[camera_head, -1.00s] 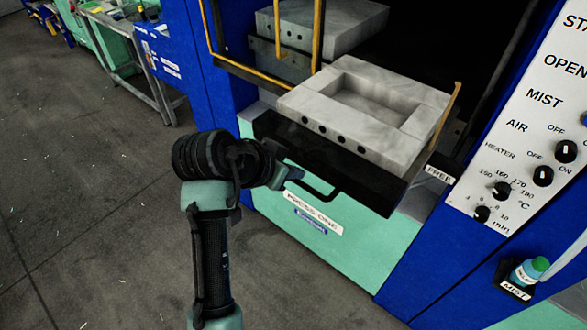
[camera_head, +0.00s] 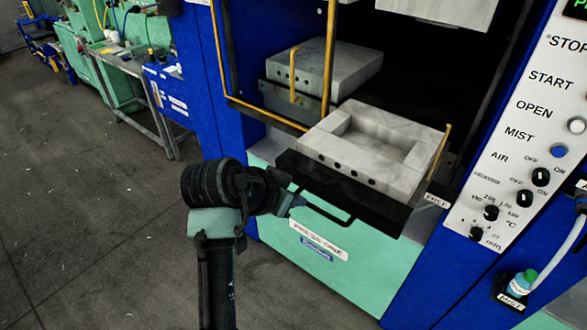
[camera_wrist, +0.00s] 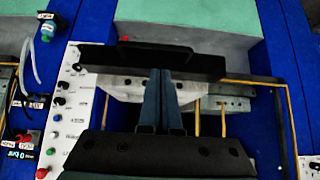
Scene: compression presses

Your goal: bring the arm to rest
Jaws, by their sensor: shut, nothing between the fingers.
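My arm reaches up from the bottom of the head view, and my gripper (camera_head: 292,201) is at its end, partly hidden behind my own wrist. It is in front of the pulled-out black tray (camera_head: 335,187) of the press, close to the tray's handle (camera_head: 325,212). I cannot tell whether it touches the handle. In the wrist view, the two fingers of my gripper (camera_wrist: 161,74) lie side by side, shut and empty, pointing toward the tray (camera_wrist: 200,64).
A pale mould block (camera_head: 415,160) with a rectangular hollow sits on the tray. A second block (camera_head: 345,65) stands behind it. Yellow bars (camera_head: 222,50) frame the opening. Open floor (camera_head: 90,220) lies at left.

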